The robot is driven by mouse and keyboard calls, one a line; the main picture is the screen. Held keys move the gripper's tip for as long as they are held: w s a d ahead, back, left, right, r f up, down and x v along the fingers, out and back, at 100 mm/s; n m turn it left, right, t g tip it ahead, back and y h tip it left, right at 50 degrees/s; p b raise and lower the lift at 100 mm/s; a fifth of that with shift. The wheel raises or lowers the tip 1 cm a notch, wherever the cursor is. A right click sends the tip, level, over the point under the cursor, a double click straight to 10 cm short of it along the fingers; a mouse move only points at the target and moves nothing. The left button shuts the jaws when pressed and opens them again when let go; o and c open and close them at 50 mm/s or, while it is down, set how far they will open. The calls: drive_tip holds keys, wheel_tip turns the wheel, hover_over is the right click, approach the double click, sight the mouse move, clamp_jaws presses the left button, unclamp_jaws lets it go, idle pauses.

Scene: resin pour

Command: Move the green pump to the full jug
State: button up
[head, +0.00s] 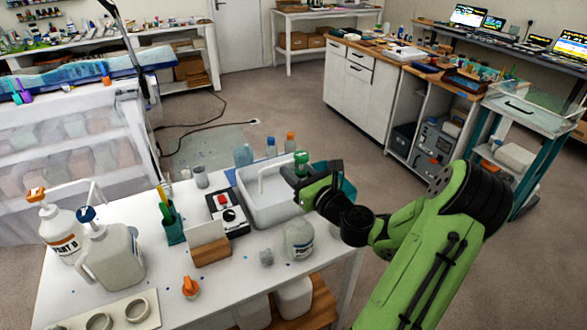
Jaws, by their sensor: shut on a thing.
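The green pump (301,158) shows as a small green top at the tip of my gripper (296,174), which is shut on it above the white tub (256,208). Its lower part is hard to make out. A translucent jug (299,241) with a dark label stands on the table below my wrist; I see no pump on it. On the left stand a white labelled jug (62,233) with an orange pump and a whitish jug (118,256) with a blue pump. I cannot tell from the picture which jug is full.
A scale (227,214), a tool cup (173,228), a wooden card holder (211,249) and an orange cap-like piece (190,287) are on the white table. Bare tabletop lies at the front middle.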

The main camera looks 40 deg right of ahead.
drive_tip(key=shift+a+f, duration=0.2)
drive_tip(key=shift+f, duration=0.1)
wheel_tip(320, 180, down, 2)
drive_tip(key=b, duration=0.2)
drive_tip(key=shift+f+b, duration=0.2)
drive_tip(key=shift+b, duration=0.2)
wheel_tip(320, 180, down, 7)
drive_tip(key=b, duration=0.5)
drive_tip(key=shift+w+r, duration=0.1)
drive_tip(key=shift+f, duration=0.25)
drive_tip(key=shift+r+p, duration=0.35)
drive_tip(key=shift+p, duration=0.05)
drive_tip(key=shift+f, duration=0.4)
drive_tip(key=shift+d+f+b, duration=0.1)
drive_tip(key=shift+f+b, duration=0.55)
drive_tip(key=shift+f, duration=0.15)
